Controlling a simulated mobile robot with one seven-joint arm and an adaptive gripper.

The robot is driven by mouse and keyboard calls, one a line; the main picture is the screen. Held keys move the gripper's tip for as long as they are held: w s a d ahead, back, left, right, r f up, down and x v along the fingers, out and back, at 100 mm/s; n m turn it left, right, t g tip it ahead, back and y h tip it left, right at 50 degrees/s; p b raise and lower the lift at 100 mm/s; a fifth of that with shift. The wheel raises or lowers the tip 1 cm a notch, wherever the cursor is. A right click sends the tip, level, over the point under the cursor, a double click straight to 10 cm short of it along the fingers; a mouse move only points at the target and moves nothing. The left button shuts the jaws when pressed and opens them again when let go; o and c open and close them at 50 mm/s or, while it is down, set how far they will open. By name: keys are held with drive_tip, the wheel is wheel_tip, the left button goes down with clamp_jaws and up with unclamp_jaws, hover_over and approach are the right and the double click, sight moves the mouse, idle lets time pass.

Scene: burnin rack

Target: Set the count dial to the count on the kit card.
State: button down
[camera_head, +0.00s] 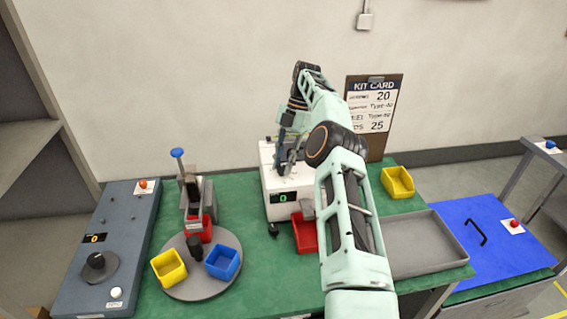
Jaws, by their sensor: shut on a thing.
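The kit card (371,105) hangs on a brown clipboard at the back right; 20 reads on its upper line and 25 on its lowest, while the smaller words are hard to read. A black round dial (97,262) sits on the grey console at the left, under an orange display (95,238) reading 0. A white machine (270,178) in the middle has a green display (283,198) that seems to read 0. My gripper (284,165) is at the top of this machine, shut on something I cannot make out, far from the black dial.
A turntable (205,286) bears yellow, blue and red bins beside a blue-knobbed stand (178,154). A red bin (304,232) is before the white machine. A grey tray (425,243) and yellow bin (397,182) stand right. My arm hides part of the bench.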

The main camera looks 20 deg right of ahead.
idle(0.8)
drive_tip(key=c, duration=1.6)
unclamp_jaws()
drive_tip(key=shift+n, duration=0.3)
drive_tip(key=shift+m, duration=0.5)
